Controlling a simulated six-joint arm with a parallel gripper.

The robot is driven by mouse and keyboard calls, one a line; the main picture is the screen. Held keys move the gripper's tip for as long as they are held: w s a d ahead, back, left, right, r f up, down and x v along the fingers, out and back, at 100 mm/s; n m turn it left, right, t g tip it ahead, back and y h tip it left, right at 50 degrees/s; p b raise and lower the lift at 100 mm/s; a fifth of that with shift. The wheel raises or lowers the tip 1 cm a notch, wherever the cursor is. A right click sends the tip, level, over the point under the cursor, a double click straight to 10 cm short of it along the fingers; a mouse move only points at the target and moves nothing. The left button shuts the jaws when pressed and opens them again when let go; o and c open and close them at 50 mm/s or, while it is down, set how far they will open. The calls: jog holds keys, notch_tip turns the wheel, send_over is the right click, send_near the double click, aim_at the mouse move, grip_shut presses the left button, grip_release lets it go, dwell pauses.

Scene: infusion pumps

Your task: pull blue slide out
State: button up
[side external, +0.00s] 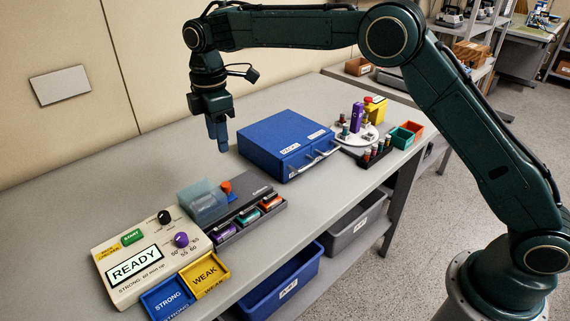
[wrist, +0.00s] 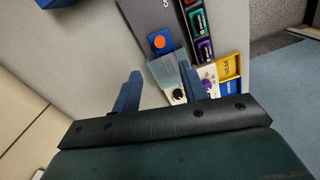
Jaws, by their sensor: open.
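A blue box (side external: 283,137) with labels on top stands mid-bench in the side external view. Silver handles (side external: 322,157) stick out from its front face, which looks shut. A blue corner of it shows at the top of the wrist view (wrist: 55,3). My gripper (side external: 217,146) hangs in the air, fingers down, left of the box. In the wrist view my gripper (wrist: 158,88) has its fingers apart with nothing between them. A grey device (side external: 250,198) with a translucent blue cover (side external: 203,203) and an orange knob (side external: 226,187) stands in front.
A cream console (side external: 135,262) reading READY, a blue STRONG tray (side external: 167,299) and a yellow WEAK tray (side external: 205,276) stand at the front left. A white round stand (side external: 357,137), a vial rack (side external: 376,154) and small bins (side external: 401,137) stand right of the box. Bench behind is clear.

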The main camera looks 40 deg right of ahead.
aim_at(226, 184)
notch_tip(226, 184, down, 13)
dwell(0.7)
grip_shut()
